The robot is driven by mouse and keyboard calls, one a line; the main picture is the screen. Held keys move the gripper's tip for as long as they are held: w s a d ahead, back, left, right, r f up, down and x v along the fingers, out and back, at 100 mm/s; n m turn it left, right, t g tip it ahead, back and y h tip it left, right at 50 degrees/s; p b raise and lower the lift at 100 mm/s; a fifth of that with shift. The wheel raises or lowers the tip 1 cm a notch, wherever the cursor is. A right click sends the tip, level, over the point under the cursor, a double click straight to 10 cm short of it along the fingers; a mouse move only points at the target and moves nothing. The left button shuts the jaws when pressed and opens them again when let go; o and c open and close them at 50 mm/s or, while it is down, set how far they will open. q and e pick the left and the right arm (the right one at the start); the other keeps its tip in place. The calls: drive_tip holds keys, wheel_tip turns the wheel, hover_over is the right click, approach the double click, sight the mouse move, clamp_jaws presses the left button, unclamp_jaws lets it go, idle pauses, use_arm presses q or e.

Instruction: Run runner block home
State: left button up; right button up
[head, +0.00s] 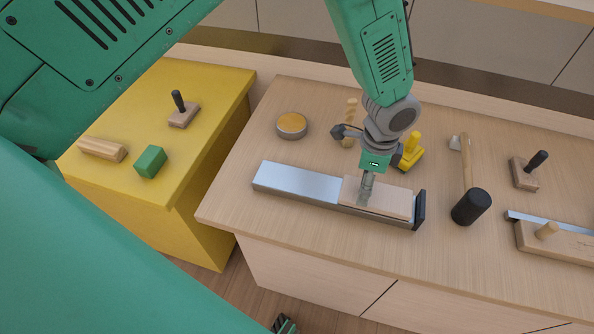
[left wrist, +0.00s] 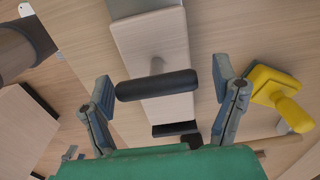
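The runner block (head: 391,197) is pale wood and sits on a long metal rail (head: 300,183), near the rail's right end. A dark upright end stop (head: 420,209) stands just beyond the block; I cannot tell whether they touch. My left gripper (head: 365,182) is above the block's left part. In the left wrist view the block (left wrist: 176,106) carries a black crossbar handle (left wrist: 156,85). The open fingers of my left gripper (left wrist: 163,80) stand at either end of this handle, with no clear grip on it.
A yellow tool (head: 411,152) stands close behind the gripper, with a round tin (head: 292,126) to the left. A black-headed mallet (head: 471,206) and black-handled block (head: 527,172) lie right. A yellow table (head: 215,95) at left holds a green block (head: 150,161).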

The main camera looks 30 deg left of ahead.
use_arm(q)
wheel_tip(320, 180, up, 5)
drive_tip(key=p, duration=0.4)
drive_tip(key=shift+s, duration=0.15)
drive_tip(key=shift+r+p, duration=0.45)
drive_tip(key=shift+r, duration=0.55)
drive_tip(key=shift+f, duration=0.1)
